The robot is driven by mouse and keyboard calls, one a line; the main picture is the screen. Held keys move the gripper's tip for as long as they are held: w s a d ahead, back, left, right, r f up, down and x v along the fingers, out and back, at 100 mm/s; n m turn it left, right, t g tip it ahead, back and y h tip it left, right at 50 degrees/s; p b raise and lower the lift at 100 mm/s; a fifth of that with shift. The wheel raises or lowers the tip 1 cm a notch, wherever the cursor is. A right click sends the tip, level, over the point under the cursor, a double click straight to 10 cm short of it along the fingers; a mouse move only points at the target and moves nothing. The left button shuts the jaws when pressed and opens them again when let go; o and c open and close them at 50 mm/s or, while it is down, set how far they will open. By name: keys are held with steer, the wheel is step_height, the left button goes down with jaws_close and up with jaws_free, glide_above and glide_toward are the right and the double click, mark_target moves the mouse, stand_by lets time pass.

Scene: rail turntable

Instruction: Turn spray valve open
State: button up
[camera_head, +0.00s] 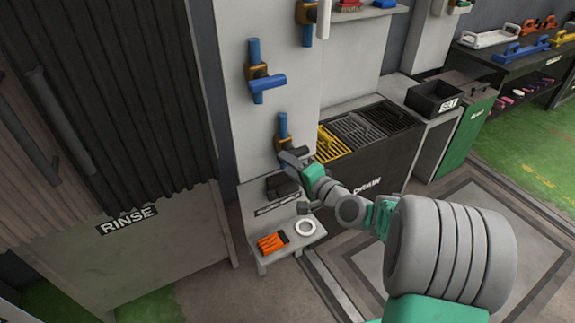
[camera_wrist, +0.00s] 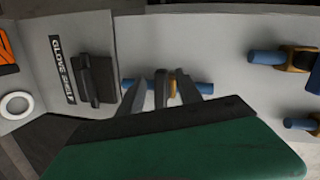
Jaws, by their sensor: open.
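A valve (camera_head: 283,127) with a blue pipe and an orange-brown body is low on the pale wall panel. It also shows in the wrist view as an orange-brown collar (camera_wrist: 173,88) on a blue pipe. My gripper (camera_head: 294,158) is at this valve. In the wrist view, my gripper (camera_wrist: 162,90) is open, with its dark fingers on both sides of a grey upright piece by the collar, apparently the handle. Contact cannot be told. Another valve (camera_head: 260,82) sits higher, its blue handle pointing right. No label tells which is the spray valve.
Below the panel, a low shelf (camera_head: 267,258) holds orange gloves (camera_head: 272,243), a white ring (camera_head: 305,227) and a dark block (camera_head: 282,187). A third valve (camera_head: 305,14) is at the top. A drain unit (camera_head: 375,150) with grates stands close on the right.

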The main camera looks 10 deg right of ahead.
mark_target(288, 149)
steer(key=w+m+t, duration=0.1)
steer(key=w, duration=0.1)
steer(key=w+m, duration=0.1)
steer(key=w, duration=0.2)
steer(key=w+d+m+t+h, duration=0.1)
steer(key=w, duration=0.1)
steer(key=shift+w+d+f+m+t, duration=0.1)
steer(key=shift+w+f+m+t, duration=0.2)
steer(key=shift+w+m, duration=0.1)
steer(key=shift+c, duration=0.5)
jaws_close()
